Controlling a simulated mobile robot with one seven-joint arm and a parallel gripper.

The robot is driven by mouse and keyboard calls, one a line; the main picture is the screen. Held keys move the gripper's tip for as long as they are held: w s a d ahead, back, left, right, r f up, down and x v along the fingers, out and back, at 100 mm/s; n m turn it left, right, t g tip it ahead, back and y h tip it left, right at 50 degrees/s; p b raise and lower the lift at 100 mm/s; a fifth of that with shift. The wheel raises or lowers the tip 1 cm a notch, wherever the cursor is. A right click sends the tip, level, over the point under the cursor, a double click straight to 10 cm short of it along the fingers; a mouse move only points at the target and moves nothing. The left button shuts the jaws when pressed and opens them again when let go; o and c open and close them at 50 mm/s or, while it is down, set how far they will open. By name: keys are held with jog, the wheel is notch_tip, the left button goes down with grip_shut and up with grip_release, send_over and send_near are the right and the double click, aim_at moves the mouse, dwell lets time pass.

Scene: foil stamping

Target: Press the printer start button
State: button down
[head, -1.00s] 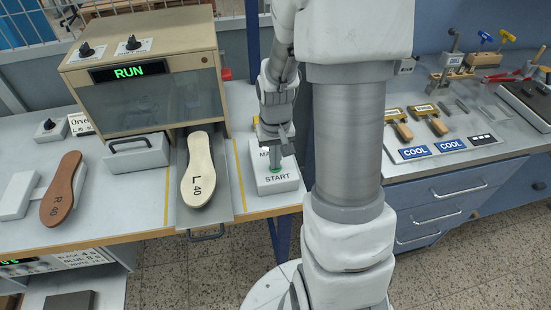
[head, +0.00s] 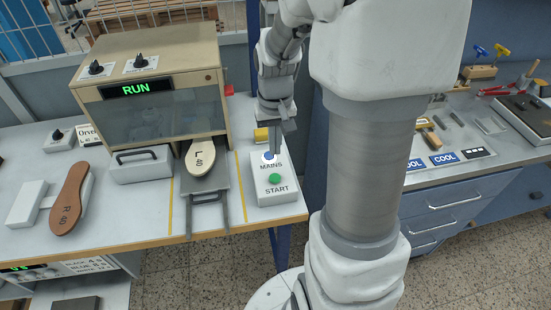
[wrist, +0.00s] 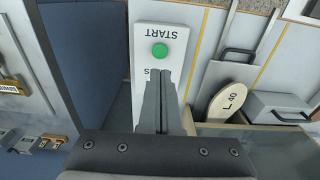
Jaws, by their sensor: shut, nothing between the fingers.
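The white button box (head: 285,196) stands on the table to the right of the printer (head: 150,90). Its green START button (head: 274,178) is uncovered, and it also shows in the wrist view (wrist: 160,50) just beyond my fingertips. A blue button (head: 268,155) marked MAINS is partly hidden behind my fingers. My gripper (head: 272,148) is shut and empty, pointing down over the MAINS end of the box and apart from START. The printer display (head: 136,88) reads RUN in green. The white L 40 sole (head: 199,158) lies on the sliding tray (head: 207,182), partly inside the printer opening.
A brown R 40 sole (head: 68,200) rests on a white block at the left. A grey handled box (head: 141,165) stands beside the tray. A yellow object (head: 261,137) sits behind the button box. The blue bench (head: 455,205) at right holds COOL plates and tools.

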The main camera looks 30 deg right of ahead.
jog(key=shift+r, duration=1.4)
